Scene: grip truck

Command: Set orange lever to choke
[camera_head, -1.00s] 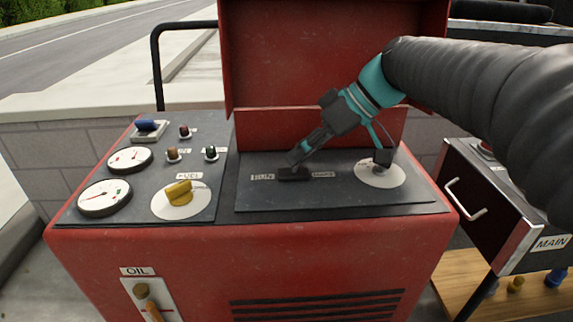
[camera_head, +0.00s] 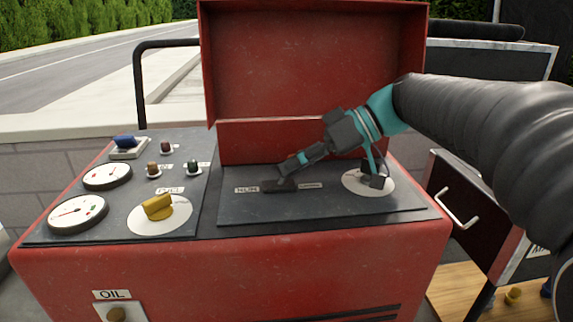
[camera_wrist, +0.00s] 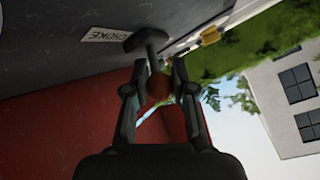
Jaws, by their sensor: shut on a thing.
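The orange lever's rounded knob (camera_wrist: 159,86) shows in the wrist view between my fingers, with its dark stem and base (camera_wrist: 147,40) beyond. My gripper (camera_wrist: 157,72) is shut on this knob. In the head view my gripper (camera_head: 283,175) reaches in from the right, low over the dark lever base (camera_head: 279,188) on the black panel. The lever's orange part is hidden there by the fingers. The CHOKE label (camera_wrist: 105,34) is readable in the wrist view. In the head view it lies right of the base (camera_head: 311,185), and the RUN label (camera_head: 246,190) lies left.
A raised red lid (camera_head: 310,60) stands behind the panel. A round white dial plate (camera_head: 355,181) lies under my arm at the right. Left are a yellow knob (camera_head: 157,206), two gauges (camera_head: 78,213) and small switches. A black handled cabinet (camera_head: 462,208) stands at the right.

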